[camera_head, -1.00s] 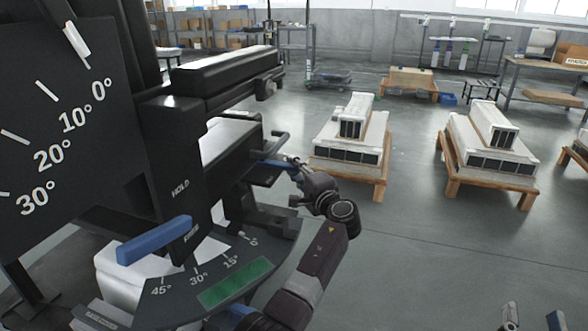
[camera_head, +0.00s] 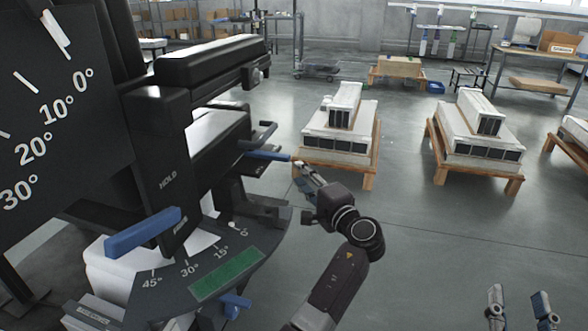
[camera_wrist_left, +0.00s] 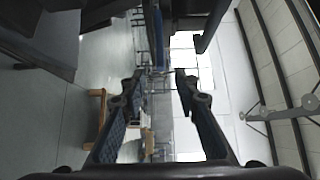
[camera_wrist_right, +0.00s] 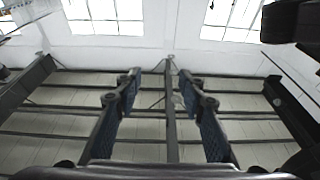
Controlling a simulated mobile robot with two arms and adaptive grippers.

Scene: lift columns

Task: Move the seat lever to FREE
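Two blue levers show on the black machine. The nearer one (camera_head: 143,232) sits beside the FREE marking, below HOLD, on the upright column (camera_head: 160,150). The farther one (camera_head: 268,155) sticks out to the right from under the padded part; I cannot read its plate. My left gripper (camera_head: 300,168) is at this lever's outer end; contact is unclear. In the left wrist view the left gripper (camera_wrist_left: 160,75) has its fingers apart, with a blue bar (camera_wrist_left: 158,40) ahead between the tips. My right gripper (camera_head: 518,297) is low at the right, open and empty (camera_wrist_right: 150,80).
An angle dial (camera_head: 60,110) stands at the left. A curved scale plate (camera_head: 205,270) with a green band lies low in front, with a small blue knob (camera_head: 235,304) below. Pallets with white loads (camera_head: 340,135) (camera_head: 475,140) stand behind.

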